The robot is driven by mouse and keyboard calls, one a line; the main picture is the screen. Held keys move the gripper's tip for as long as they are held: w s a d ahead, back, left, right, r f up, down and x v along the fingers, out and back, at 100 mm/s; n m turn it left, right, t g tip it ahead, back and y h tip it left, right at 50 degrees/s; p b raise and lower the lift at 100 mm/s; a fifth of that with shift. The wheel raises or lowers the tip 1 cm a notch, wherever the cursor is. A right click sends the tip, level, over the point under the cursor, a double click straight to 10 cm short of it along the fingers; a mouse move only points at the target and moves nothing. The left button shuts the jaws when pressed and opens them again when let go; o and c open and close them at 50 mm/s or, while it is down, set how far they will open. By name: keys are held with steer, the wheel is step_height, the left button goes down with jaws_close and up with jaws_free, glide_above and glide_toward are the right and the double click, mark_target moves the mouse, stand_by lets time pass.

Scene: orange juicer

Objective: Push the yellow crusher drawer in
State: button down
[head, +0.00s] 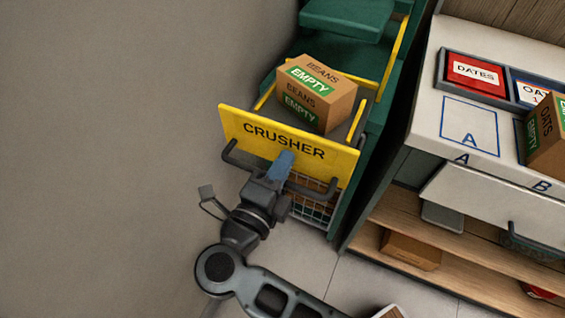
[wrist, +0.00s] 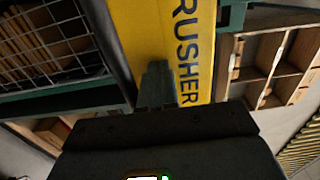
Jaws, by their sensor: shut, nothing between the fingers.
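The yellow crusher drawer (head: 237,126) stands pulled out of the green machine (head: 353,148) in the head view. Its front reads CRUSHER and has a dark handle. A cardboard box (head: 318,83) marked BEANS and EMPTY sits inside the drawer. My gripper (head: 285,160) is shut and empty, with its blue-grey fingertips in front of the drawer front, near the lower middle. In the wrist view the fingertips (wrist: 157,75) overlap the yellow front (wrist: 150,30) beside the lettering. I cannot tell for sure whether they touch it.
A wire basket (head: 312,203) hangs below the drawer front. A white counter (head: 425,115) with a dates tray (head: 475,72) and an oats box (head: 548,140) stands at the right. A grey wall (head: 110,130) is at the left. Tiled floor (head: 300,255) lies below the basket.

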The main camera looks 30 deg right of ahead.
mark_target(325, 93)
steer(key=p+x, duration=0.1)
steer(key=x, duration=2)
steer(key=shift+w+d+p, duration=0.2)
steer(key=shift+d+p, duration=0.05)
steer(key=shift+p, duration=0.15)
steer(key=shift+w+d, duration=0.2)
steer(key=shift+d, duration=0.1)
steer(key=shift+d+r, duration=0.15)
